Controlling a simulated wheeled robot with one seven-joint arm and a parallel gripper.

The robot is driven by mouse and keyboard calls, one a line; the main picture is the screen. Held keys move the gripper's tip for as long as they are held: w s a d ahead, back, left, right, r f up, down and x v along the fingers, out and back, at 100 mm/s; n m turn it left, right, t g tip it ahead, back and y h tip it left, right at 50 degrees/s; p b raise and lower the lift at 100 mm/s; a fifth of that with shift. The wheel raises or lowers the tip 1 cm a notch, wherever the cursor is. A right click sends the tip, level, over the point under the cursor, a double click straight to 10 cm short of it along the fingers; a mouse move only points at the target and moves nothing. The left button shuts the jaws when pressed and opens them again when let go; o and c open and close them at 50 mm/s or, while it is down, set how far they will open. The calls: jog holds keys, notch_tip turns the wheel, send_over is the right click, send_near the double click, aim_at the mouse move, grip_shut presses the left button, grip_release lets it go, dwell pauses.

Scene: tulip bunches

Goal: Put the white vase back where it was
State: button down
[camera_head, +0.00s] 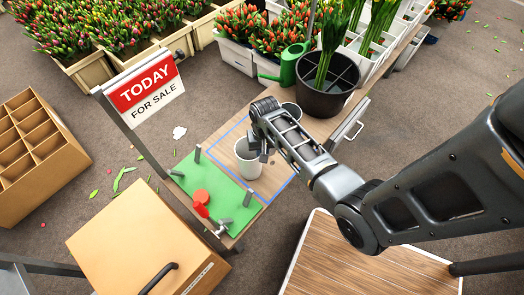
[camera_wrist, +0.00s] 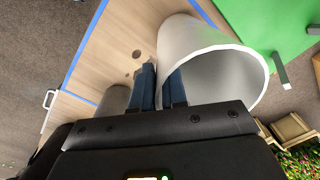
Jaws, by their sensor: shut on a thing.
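The white vase (camera_head: 246,166) is in the middle of the head view, over the wooden worktable beside the green mat. It appears within the blue outline (camera_head: 284,187). My gripper (camera_head: 262,152) is shut on the vase's wall at the side away from the mat. In the wrist view the vase (camera_wrist: 205,60) shows its open mouth, with my dark blue fingers (camera_wrist: 160,88) at its wall. I cannot tell whether its base touches the table. A second, greyish pot (camera_wrist: 112,98) stands nearby, partly hidden by my gripper in the head view.
The green mat (camera_head: 228,190) carries upright grey posts and red items. A black bucket (camera_head: 326,98) with tulip stems and a green watering can (camera_head: 286,66) stand at the back. A sale sign (camera_head: 145,88) rises at the left. A cardboard box (camera_head: 140,235) is in front.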

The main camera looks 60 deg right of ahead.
jog(key=c, duration=1.6)
grip_release()
jog(key=shift+f, duration=0.15)
jog(key=o, duration=0.4)
jog(key=shift+o, duration=0.2)
